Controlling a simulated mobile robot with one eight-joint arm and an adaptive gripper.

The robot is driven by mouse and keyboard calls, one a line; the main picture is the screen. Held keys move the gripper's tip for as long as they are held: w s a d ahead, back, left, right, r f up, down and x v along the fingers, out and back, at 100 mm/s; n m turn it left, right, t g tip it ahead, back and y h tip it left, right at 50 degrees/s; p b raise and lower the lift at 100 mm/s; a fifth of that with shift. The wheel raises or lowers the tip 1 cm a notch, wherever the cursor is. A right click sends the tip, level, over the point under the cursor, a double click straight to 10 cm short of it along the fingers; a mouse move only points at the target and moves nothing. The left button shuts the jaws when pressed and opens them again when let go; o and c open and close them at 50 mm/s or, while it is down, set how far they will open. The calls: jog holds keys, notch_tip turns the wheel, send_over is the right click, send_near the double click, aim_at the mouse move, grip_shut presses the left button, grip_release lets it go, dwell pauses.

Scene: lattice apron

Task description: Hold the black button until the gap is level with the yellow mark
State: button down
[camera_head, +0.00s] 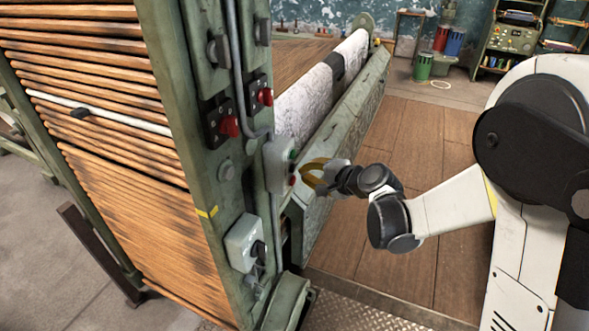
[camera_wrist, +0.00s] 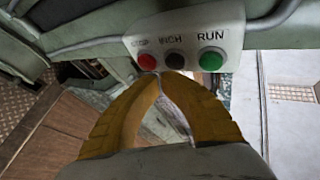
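The black INCH button (camera_wrist: 175,60) sits between the red STOP button (camera_wrist: 151,62) and the green RUN button (camera_wrist: 211,58) on a pale control box (camera_head: 279,165). My gripper (camera_wrist: 158,75) is shut and empty, its yellow fingertips together just below the red and black buttons in the wrist view. I cannot tell whether they touch the box. In the head view my gripper (camera_head: 304,172) is right beside the box; the black button is not clear there. The yellow mark (camera_head: 207,212) is on the green post. A dark gap (camera_head: 130,166) between the wooden slats meets the post somewhat above the mark.
A white bar (camera_head: 100,112) crosses the slats higher up. A pale roll (camera_head: 310,100) lies behind the control box. Wooden floor (camera_head: 430,150) to the right is clear.

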jog(key=shift+s+d, duration=0.3)
jog(key=shift+d, duration=0.5)
jog(key=shift+s+d, duration=0.25)
jog(key=shift+d, duration=0.55)
jog(key=shift+s+d, duration=0.3)
jog(key=shift+d, duration=0.5)
